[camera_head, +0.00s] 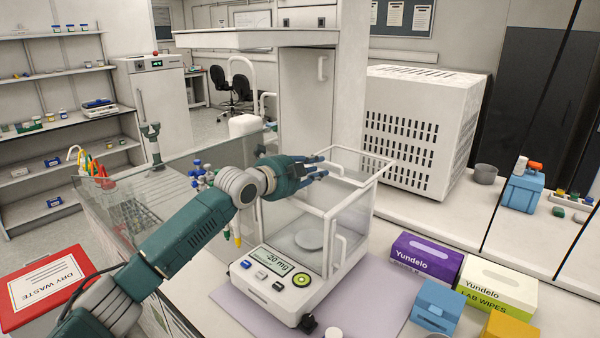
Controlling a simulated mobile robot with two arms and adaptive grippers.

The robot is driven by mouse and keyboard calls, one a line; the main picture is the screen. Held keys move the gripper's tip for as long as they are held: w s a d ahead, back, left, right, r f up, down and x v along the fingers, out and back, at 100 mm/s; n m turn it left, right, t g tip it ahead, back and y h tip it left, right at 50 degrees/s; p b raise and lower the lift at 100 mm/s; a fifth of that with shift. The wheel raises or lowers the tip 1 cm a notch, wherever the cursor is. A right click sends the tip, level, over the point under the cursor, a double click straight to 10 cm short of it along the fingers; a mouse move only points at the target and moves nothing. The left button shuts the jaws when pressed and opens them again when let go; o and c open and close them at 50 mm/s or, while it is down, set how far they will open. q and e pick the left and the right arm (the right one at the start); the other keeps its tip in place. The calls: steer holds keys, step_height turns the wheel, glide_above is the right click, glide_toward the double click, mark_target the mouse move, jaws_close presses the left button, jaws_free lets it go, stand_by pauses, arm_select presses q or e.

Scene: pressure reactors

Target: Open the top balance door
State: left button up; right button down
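The balance (290,272) is a white unit with a glass draft shield, and its display reads about -20 mg. A round pan (309,239) shows inside through the glass. The white-framed top (368,176) of the shield lies at gripper height; I cannot tell whether its door is shut or partly slid. My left gripper (322,168) is over the top's back left part, fingers pointing right and slightly apart, with nothing visible between them. Whether it touches the door or its handle is unclear. The gripper and forearm hide part of the top's left side. My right gripper is not in view.
A large white vented box (420,130) stands behind the balance. Purple (425,257) and yellow-white (497,286) Yundelo boxes and a blue box (437,306) stand to its right. A red dry-waste bin (45,285) is at left. A glass panel (160,205) stands left of my forearm.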

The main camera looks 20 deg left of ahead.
arm_select(q)
steer(key=v, duration=0.8)
steer(key=shift+s, duration=0.2)
steer(key=shift+a, duration=0.1)
